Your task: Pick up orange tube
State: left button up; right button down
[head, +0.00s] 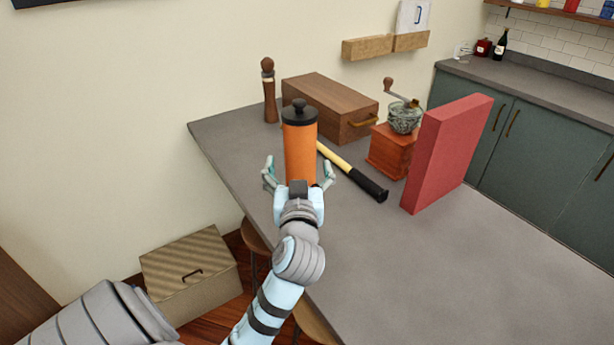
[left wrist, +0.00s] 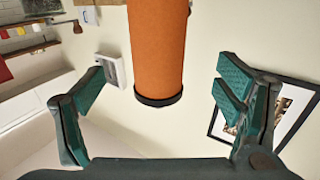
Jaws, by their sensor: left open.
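The orange tube (head: 299,150) stands upright on the grey table (head: 440,255), with a black lid and knob on top. My left gripper (head: 298,172) is open in front of the tube, with one finger showing on each side of it in the head view. In the left wrist view the orange tube (left wrist: 157,45) with its dark end band lies between the two spread green-padded fingers (left wrist: 165,85), with clear gaps on both sides. The tube's lower part is hidden behind my gripper in the head view. My right gripper is not in view.
A yellow-and-black-handled tool (head: 350,172) lies just right of the tube. A wooden box (head: 325,105) and a pepper mill (head: 268,92) stand behind it. A coffee grinder (head: 392,150) and a red block (head: 445,150) stand to the right. The front right tabletop is clear.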

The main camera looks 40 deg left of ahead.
aim_at(300, 156)
pick_arm(q)
jog(key=x, duration=0.6)
jog(key=f+p+x, duration=0.1)
jog(key=x, duration=0.2)
jog(key=shift+w, duration=0.2)
jog(key=shift+w+a+f, duration=0.25)
jog(key=shift+w+a, duration=0.1)
jog(key=c, duration=1.9)
